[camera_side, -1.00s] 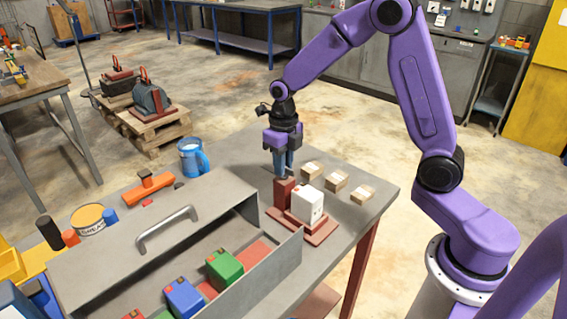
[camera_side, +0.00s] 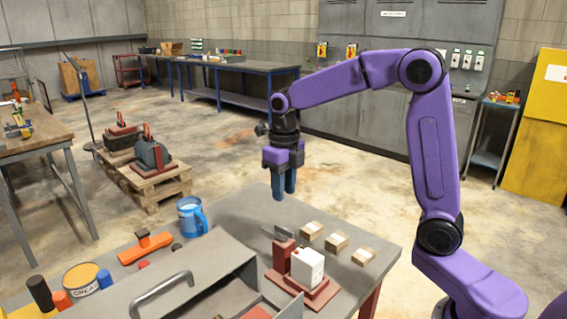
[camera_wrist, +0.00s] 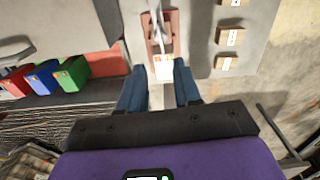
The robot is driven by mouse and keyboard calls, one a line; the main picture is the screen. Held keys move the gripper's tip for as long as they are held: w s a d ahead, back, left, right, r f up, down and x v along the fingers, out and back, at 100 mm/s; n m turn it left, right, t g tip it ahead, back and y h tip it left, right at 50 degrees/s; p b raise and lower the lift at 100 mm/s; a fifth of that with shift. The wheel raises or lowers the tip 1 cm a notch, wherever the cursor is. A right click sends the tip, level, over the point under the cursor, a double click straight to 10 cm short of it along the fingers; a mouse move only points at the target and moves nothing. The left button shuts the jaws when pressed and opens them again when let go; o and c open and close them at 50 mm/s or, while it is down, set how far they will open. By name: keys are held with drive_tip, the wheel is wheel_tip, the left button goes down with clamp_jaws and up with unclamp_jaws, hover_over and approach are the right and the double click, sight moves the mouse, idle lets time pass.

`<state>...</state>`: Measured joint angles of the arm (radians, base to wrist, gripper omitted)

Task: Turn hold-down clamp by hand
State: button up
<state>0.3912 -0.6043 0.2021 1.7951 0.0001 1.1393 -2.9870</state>
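The hold-down clamp is a grey metal arm (camera_side: 277,232) on top of a dark red post (camera_side: 283,256), which stands on a red base plate (camera_side: 322,296). In the side view the arm slants to the back left, clear of the white block (camera_side: 307,267) beside the post. The clamp arm also shows in the wrist view (camera_wrist: 157,18), ahead of the white block (camera_wrist: 167,70). My gripper (camera_side: 285,192) hangs above the clamp, pointing down and apart from it. In the wrist view its two blue fingers (camera_wrist: 160,88) are spread with nothing between them.
Several small cardboard boxes (camera_side: 336,242) lie right of the clamp. The air around my gripper is clear.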

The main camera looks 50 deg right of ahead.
wheel_tip(320, 180, up, 6)
drive_tip(key=shift+r, duration=0.15)
drive_tip(key=shift+a, duration=0.1)
